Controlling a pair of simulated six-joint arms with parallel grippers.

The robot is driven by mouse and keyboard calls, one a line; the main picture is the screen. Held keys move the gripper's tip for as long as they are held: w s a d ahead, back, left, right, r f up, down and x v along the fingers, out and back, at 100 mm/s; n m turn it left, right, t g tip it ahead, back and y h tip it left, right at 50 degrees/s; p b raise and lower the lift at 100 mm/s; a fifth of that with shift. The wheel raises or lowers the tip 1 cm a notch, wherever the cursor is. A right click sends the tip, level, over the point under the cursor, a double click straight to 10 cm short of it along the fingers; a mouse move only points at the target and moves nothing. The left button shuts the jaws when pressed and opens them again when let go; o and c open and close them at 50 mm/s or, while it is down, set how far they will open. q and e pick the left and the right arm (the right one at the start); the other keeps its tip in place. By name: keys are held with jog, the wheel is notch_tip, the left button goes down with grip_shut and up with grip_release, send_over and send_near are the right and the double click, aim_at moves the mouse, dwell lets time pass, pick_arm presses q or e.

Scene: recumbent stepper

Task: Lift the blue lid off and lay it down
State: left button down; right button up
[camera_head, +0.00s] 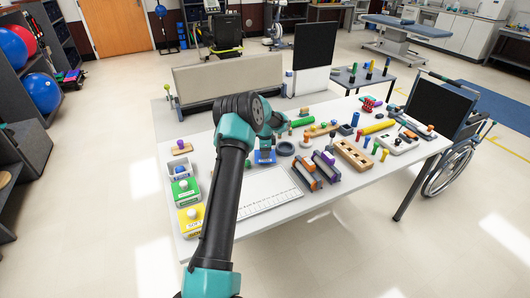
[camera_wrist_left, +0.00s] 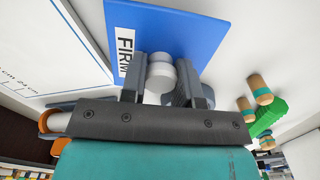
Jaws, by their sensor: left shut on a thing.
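The blue lid (camera_head: 265,157) shows below my left gripper (camera_head: 265,140) at the middle of the table in the head view. In the left wrist view the blue lid (camera_wrist_left: 175,28) fills the top middle, with a white label reading "FIR…" on it. My left gripper (camera_wrist_left: 160,88) is shut on the lid's white round knob (camera_wrist_left: 161,72), one finger on each side. I cannot tell whether the lid touches what is under it. My right gripper is not in view.
A green-lidded box (camera_head: 186,190) and a yellow-lidded box (camera_head: 190,220) stand at the table's left edge. A white board with a ruled scale (camera_head: 268,196) lies in front. Pegs, rollers and a wooden block (camera_head: 353,154) crowd the right side.

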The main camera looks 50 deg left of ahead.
pick_arm(q)
jog(key=shift+f, duration=0.8)
dwell(0.4)
jog(key=c, duration=0.8)
grip_release()
notch_tip(320, 180, up, 17)
jog(key=shift+r, duration=0.2)
